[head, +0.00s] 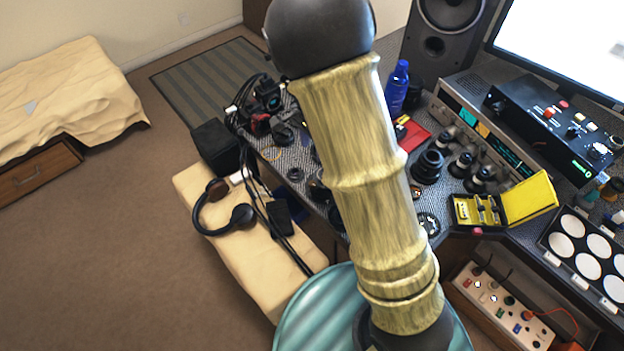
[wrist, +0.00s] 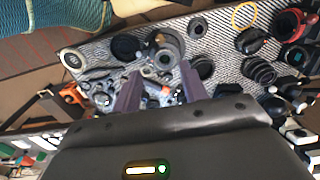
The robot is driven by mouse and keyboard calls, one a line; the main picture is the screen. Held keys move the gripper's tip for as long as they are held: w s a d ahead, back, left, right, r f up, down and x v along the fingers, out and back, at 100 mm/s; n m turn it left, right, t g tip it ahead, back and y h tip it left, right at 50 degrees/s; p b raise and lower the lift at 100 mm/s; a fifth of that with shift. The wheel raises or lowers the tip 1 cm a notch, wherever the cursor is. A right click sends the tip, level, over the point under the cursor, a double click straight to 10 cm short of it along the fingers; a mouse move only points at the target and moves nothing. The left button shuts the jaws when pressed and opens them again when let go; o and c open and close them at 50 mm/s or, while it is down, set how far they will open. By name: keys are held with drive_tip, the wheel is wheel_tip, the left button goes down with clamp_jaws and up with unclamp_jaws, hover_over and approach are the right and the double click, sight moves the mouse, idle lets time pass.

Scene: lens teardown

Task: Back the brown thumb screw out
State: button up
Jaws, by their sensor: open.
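My gripper (wrist: 160,74) shows in the wrist view with its two dark fingers apart and nothing visibly held. A dark lens assembly with a grey ring (wrist: 167,58) lies just beyond and between the fingertips on the patterned grey bench mat. Small metal and dark parts sit behind and between the fingers, too small to name. I cannot make out the brown thumb screw for certain in either view. In the head view my arm crosses the middle of the picture and hides part of the bench; my gripper is not visible there.
Lens barrels (head: 428,165) and a yellow tool case (head: 520,203) stand on the bench in the head view. A blue bottle (head: 397,87), a speaker (head: 445,40) and electronics (head: 550,125) are behind. Headphones (head: 222,212) lie on the cream bench at left. A red ring (wrist: 291,25) is in the wrist view.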

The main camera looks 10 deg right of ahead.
sight(313, 184)
wheel_tip(313, 184, down, 14)
drive_tip(key=shift+w+d+f, duration=0.1)
drive_tip(key=shift+f, duration=0.65)
drive_tip(key=shift+s, duration=0.2)
clamp_jaws()
